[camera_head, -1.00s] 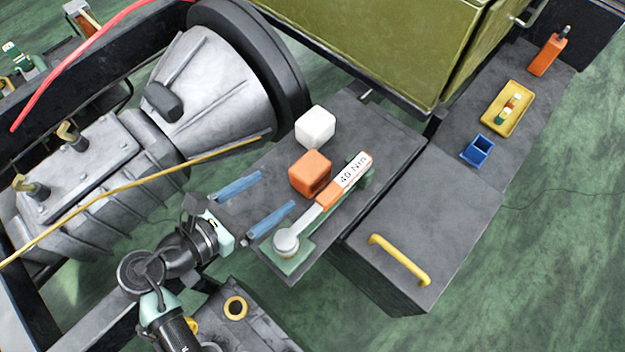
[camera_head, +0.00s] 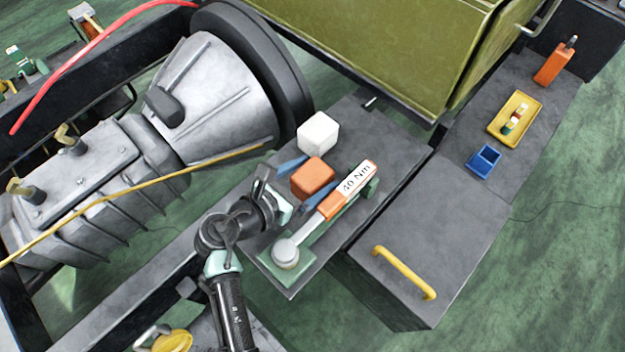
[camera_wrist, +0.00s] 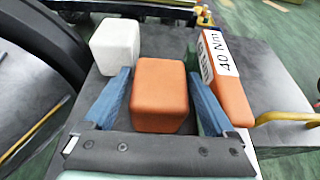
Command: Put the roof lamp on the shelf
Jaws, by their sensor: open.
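An orange rounded block (camera_head: 312,177) sits on the dark grey shelf surface (camera_head: 400,140), beside a white rounded block (camera_head: 318,132). I cannot tell from the pictures which block is the roof lamp. My gripper (camera_head: 304,181) is open, with its two blue fingers either side of the orange block. In the wrist view the orange block (camera_wrist: 159,93) stands between the fingers of my gripper (camera_wrist: 160,82), with a gap on the left side; contact on the right is unclear. The white block (camera_wrist: 118,45) is beyond the left finger.
A torque wrench (camera_head: 345,190) marked 40 Nm lies on a green holder close to the right finger. A grey box with a yellow handle (camera_head: 404,272) stands to the right. Beyond are a blue bin (camera_head: 484,162), a yellow tray (camera_head: 498,124) and an orange bottle (camera_head: 553,65).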

